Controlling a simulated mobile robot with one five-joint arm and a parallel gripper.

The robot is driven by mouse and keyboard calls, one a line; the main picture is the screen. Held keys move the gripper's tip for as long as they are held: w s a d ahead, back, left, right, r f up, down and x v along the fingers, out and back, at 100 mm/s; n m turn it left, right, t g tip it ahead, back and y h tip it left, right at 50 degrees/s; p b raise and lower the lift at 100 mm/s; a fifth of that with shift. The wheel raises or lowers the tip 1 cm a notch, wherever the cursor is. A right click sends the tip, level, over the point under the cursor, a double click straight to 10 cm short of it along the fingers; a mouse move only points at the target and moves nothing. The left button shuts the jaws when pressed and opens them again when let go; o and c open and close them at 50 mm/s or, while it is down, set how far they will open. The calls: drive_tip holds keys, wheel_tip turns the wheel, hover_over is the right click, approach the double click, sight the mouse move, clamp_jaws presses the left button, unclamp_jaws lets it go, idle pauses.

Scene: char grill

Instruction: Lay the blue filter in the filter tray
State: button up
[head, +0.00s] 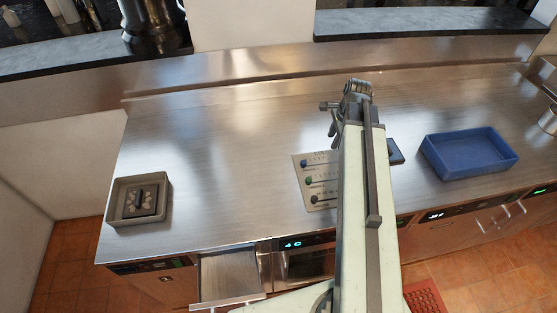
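A shallow blue tray (431,158) sits on the right of the steel counter and looks empty. A smaller grey tray (113,204) stands at the counter's left end, with a dark square piece with a raised handle (140,201) inside. A dark blue flat piece (396,152) shows just right of my arm, partly hidden by it; I cannot tell whether it is the blue filter. My gripper (334,132) is over the middle of the counter, mostly hidden behind my own arm. I cannot see whether its fingers are open or hold anything.
A pale printed panel (322,182) with blue, green and dark knobs lies left of my arm, partly covered. An open drawer (230,276) juts from the counter front. The steel counter (210,150) is clear between the grey tray and the panel.

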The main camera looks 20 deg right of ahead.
drive_tip(key=s+a+n+g, duration=0.1)
drive_tip(key=s+a+n, duration=0.1)
drive_tip(key=a+n, duration=0.7)
drive_tip(key=s+a+n+g, duration=0.1)
drive_tip(key=s+a+n, duration=0.1)
drive_tip(key=a+n, duration=0.8)
drive_tip(key=a, duration=0.4)
drive_tip(key=shift+s+a+f+h, duration=0.2)
drive_tip(key=shift+s+a+h, duration=0.05)
drive_tip(key=shift+h, duration=0.15)
drive_tip(key=shift+o, duration=0.3)
drive_tip(key=shift+a+n, duration=0.1)
drive_tip(key=shift+n, duration=0.3)
drive_tip(key=shift+o, duration=0.2)
